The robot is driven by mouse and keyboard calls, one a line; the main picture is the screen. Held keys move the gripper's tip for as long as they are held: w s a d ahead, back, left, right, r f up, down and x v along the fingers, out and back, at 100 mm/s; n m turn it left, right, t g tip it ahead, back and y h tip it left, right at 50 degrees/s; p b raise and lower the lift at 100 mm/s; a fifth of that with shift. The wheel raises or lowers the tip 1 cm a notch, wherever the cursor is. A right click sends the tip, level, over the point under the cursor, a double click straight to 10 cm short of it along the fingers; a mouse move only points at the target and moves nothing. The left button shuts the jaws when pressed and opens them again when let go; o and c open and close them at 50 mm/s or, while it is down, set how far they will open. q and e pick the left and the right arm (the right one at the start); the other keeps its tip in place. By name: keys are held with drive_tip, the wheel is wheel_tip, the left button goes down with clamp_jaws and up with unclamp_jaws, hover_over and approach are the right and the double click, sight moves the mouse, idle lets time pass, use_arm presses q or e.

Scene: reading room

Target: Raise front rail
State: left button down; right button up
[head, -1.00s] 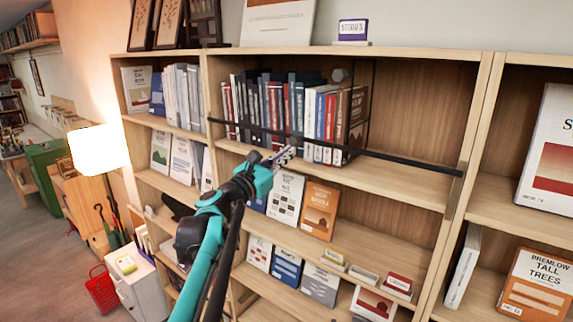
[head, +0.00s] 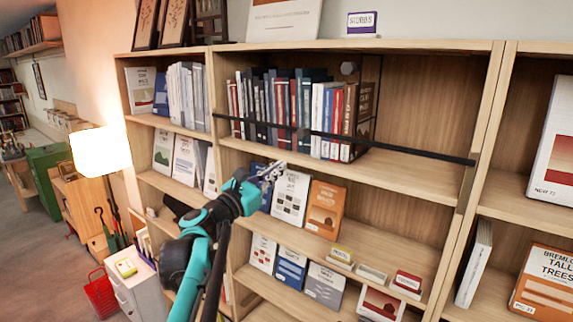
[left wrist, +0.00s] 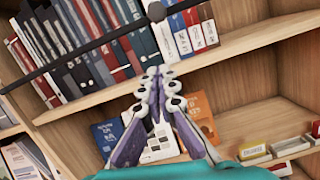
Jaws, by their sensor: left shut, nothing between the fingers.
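The front rail (head: 400,149) is a thin black bar across the front of the upper middle shelf, low before a row of books (head: 290,105). It slopes down to the right in the head view. A dark knob-like part sits on it near the middle. In the left wrist view the rail (left wrist: 60,60) crosses the upper left, with a round knob (left wrist: 156,11) on it. My left gripper (head: 279,167) is shut and empty, just below the rail by the shelf's front edge. Its fingertips (left wrist: 158,72) appear apart from the rail. My right gripper is out of view.
The shelf board (head: 420,171) lies under the rail. Face-out books, such as an orange one (head: 325,208), stand on the shelf below, behind my gripper. A black wire frame (head: 378,90) stands at the right end of the book row. The shelf's right part is empty.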

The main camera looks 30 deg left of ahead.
use_arm(q)
drive_tip(key=v, duration=0.5)
drive_tip(key=shift+d+b, duration=0.25)
drive_tip(key=shift+b, duration=0.05)
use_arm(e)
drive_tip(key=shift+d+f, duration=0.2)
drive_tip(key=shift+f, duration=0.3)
use_arm(q)
drive_tip(key=shift+d, duration=0.15)
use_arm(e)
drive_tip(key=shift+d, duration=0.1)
